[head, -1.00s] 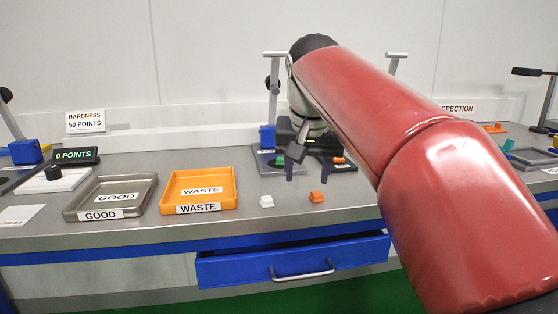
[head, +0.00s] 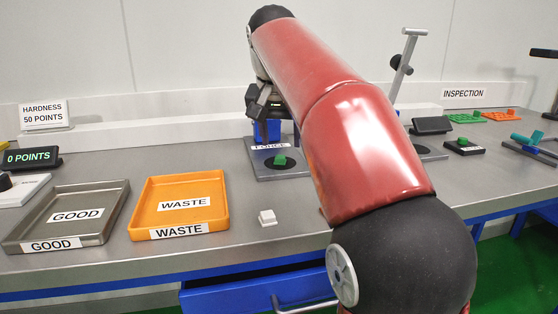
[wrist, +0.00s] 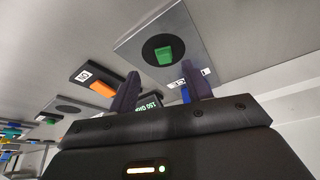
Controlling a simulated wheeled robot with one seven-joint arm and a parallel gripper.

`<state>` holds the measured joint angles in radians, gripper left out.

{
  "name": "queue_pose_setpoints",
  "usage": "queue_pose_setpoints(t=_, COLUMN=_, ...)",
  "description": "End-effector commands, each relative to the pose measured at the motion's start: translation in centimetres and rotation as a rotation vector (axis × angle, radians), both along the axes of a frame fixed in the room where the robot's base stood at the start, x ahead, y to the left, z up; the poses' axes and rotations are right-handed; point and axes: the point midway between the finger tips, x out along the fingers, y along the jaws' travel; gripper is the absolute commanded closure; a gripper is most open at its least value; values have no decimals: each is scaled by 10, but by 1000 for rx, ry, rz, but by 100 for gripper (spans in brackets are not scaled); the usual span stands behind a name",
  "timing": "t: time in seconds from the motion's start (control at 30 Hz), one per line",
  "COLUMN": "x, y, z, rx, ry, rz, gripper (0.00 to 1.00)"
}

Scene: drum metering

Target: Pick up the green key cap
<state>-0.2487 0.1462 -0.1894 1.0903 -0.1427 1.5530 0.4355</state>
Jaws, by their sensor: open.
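A green key cap (head: 280,160) sits on the dark round pad of the grey force plate (head: 262,176) at the back of the bench. The wrist view also shows the green cap (wrist: 164,54) on its pad, beyond and roughly between my fingertips. My gripper (wrist: 160,74) is open and empty, with its two dark fingers apart and not touching the cap. In the head view my gripper is near the force plate, partly hidden by my red arm.
A grey GOOD tray (head: 118,222) and an orange WASTE tray (head: 222,190) stand left. A white cap (head: 267,217) lies on the front bench. An orange cap (wrist: 103,88) sits on a black block beside the force plate. Another green cap (head: 463,142) is at right. A drawer (head: 235,294) stands open below.

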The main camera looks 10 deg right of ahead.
Motion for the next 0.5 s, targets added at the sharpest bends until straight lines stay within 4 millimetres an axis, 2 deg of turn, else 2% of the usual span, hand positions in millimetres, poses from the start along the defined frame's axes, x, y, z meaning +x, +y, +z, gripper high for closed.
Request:
queue_pose_setpoints(t=0.3, x=21, y=-2, z=-41, rx=0, ry=1, rz=0, gripper=51)
queue_pose_setpoints(t=0.5, x=24, y=-3, z=-46, rx=-1, ry=-1, rz=1, gripper=51)
